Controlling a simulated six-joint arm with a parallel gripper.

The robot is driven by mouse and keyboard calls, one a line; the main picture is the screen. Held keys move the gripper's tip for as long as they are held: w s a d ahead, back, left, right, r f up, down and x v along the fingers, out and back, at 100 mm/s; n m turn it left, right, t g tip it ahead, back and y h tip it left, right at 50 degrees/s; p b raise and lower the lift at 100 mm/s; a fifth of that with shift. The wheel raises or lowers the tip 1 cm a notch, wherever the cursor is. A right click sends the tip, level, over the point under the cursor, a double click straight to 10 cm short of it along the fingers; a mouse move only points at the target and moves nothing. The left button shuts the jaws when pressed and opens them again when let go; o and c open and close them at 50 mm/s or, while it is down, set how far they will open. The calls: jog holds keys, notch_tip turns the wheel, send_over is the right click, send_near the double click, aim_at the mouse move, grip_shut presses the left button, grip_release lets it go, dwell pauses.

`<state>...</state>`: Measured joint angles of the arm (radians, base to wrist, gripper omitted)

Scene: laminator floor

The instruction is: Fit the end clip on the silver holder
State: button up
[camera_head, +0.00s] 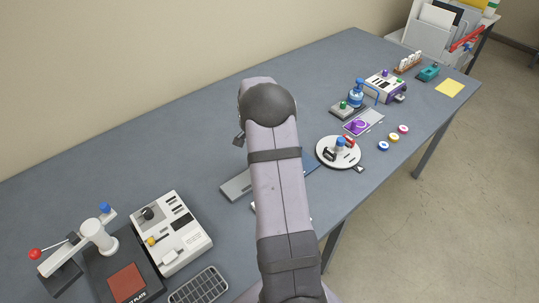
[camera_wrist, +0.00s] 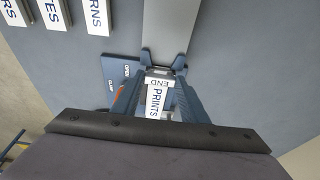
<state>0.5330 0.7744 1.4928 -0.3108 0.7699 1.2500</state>
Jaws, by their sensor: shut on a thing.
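The silver holder (camera_wrist: 166,28) is a flat grey strip running away from my gripper at the top of the wrist view. Its near end meets the dark fingertips. In the head view, part of a grey strip (camera_head: 237,186) shows left of my arm. I cannot tell whether the clip touches the holder. In the head view my arm hides the gripper and clip.
A blue plate (camera_wrist: 112,72) with small lettering lies left of the fingers. Several white label blocks (camera_wrist: 48,14) lie at upper left. A round white tray (camera_head: 326,158) stands right of my arm, and a grey-white machine (camera_head: 185,245) stands left. The table's back left is clear.

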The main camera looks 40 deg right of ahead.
jog(key=shift+f+b, duration=0.25)
jog(key=shift+b, duration=0.05)
dwell(0.5)
dwell(0.4)
jog(key=o, duration=1.4)
jog(key=shift+r, duration=0.1)
jog(key=shift+d+r+p+v, duration=0.1)
jog(key=shift+d+p+v, duration=0.2)
jog(key=shift+p+v, duration=0.7)
jog(key=shift+d+r+p+v, duration=0.1)
jog(key=shift+d+p+v, duration=0.3)
jog(key=shift+v, duration=0.95)
jog(key=shift+d+p+v, duration=0.15)
jog(key=shift+p+v, duration=0.8)
jog(key=shift+v, duration=0.25)
